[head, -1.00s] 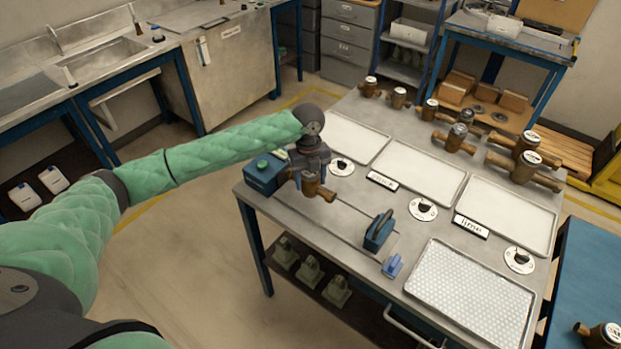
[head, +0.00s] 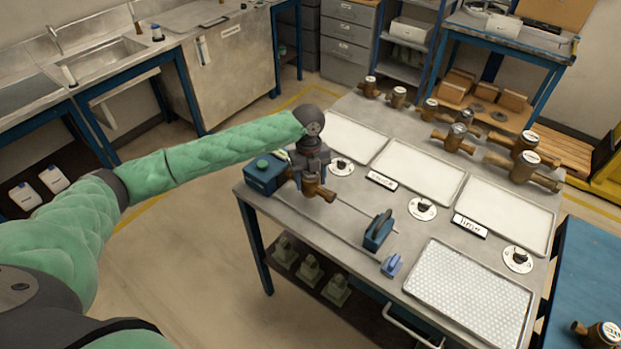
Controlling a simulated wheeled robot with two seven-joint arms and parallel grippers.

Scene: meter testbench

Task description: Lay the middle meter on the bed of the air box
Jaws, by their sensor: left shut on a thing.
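My left gripper (head: 309,174) is shut on a brass meter (head: 320,190) at the left end of the bench, right beside the blue box with a green button (head: 264,175), which looks like the air box. The held meter is low over the bed in front of that box; I cannot tell whether it touches. The gripper hides the meter's top. A blue end block (head: 378,230) stands at the other end of the bed. My right gripper is not in view.
Several other brass meters (head: 455,138) stand along the back of the bench. White trays (head: 425,172), round dials (head: 422,208) and a label reading "lime" (head: 470,226) lie in front of them. A dimpled tray (head: 470,290) lies at the front right.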

